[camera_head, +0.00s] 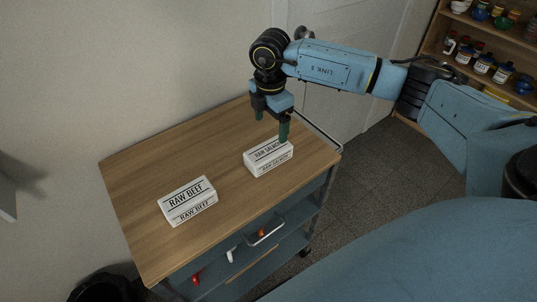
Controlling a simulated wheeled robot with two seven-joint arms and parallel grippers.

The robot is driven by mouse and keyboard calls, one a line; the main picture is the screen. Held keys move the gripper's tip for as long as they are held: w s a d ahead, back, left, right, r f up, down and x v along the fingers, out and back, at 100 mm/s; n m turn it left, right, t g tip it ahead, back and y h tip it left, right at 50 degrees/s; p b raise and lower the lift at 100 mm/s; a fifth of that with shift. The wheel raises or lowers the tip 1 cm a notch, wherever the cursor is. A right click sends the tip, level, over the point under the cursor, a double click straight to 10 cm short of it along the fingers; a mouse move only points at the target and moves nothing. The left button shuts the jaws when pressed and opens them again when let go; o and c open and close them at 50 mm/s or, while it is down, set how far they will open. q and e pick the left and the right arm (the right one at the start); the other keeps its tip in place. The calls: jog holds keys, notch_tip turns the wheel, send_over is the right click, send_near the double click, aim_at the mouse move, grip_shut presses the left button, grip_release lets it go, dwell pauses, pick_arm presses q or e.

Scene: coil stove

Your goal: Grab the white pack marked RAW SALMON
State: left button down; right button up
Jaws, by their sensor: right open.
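The white pack marked RAW SALMON (268,160) lies on the wooden top of a cart (150,165), towards its right side. My right gripper (271,128) is over the cart top, pointing down, with its two green fingers spread apart. One finger shows just behind the salmon pack's far edge, and the other overlaps its upper right corner in the picture. I cannot tell whether that finger touches the pack. The gripper holds nothing. My left gripper is not in view.
A second white pack, marked RAW BEEF (188,201), lies to the left on the cart top. The cart has lower shelves with a few small items. A shelf of jars and bottles (490,62) stands at the upper right. The cart top's left part is clear.

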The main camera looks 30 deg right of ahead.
aim_at(269, 149)
notch_tip(269, 149, down, 4)
jog(key=shift+r, duration=0.1)
jog(key=f, duration=0.3)
jog(key=a+f, duration=0.1)
jog(key=f, duration=0.1)
jog(key=shift+s+f, duration=0.25)
jog(key=shift+s, duration=0.15)
jog(key=shift+r, duration=0.1)
jog(key=c, duration=1.3)
jog(key=shift+o, duration=0.2)
